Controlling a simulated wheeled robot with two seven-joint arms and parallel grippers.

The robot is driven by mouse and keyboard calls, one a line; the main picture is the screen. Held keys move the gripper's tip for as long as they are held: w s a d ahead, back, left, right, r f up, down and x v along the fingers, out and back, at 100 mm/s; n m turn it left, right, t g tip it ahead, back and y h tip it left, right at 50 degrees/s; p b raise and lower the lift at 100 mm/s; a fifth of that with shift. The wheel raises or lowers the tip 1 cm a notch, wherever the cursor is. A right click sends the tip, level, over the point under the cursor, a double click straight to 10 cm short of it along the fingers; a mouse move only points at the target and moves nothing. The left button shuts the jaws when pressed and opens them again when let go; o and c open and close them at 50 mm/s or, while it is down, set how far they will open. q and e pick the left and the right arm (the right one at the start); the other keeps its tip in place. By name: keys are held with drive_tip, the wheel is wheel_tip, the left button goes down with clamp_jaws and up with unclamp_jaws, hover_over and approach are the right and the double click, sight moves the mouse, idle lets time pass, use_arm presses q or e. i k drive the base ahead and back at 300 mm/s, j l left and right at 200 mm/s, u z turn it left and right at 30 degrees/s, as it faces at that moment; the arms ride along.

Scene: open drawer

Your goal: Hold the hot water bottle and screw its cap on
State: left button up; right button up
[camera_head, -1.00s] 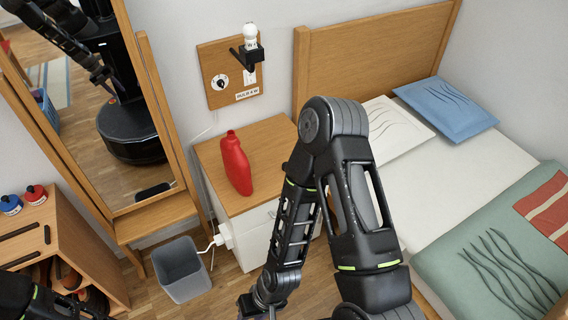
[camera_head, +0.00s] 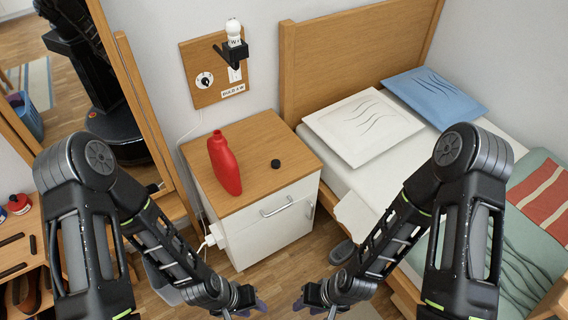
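My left gripper (camera_head: 258,303) is low in front of the nightstand, at the bottom of the view. My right gripper (camera_head: 302,301) is close to its right at a similar height. Both are well away from the bottle and cap. Their fingers are small and partly cut off, so their opening is unclear.
The nightstand (camera_head: 262,122) has a closed white drawer with a handle. A bed (camera_head: 350,182) with pillows stands to its right. A mirror (camera_head: 125,110) is at the left. A wall board (camera_head: 200,85) with a bulb hangs above. The nightstand top is otherwise clear.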

sight(225, 164)
drive_tip(key=i+j+z, duration=0.15)
drive_tip(key=i+z, duration=0.15)
drive_tip(key=z, duration=0.2)
drive_tip(key=i+j+z, duration=0.2)
drive_tip(key=z, duration=0.25)
drive_tip(key=i+j+z, duration=0.25)
drive_tip(key=z, duration=0.25)
drive_tip(key=j, duration=0.1)
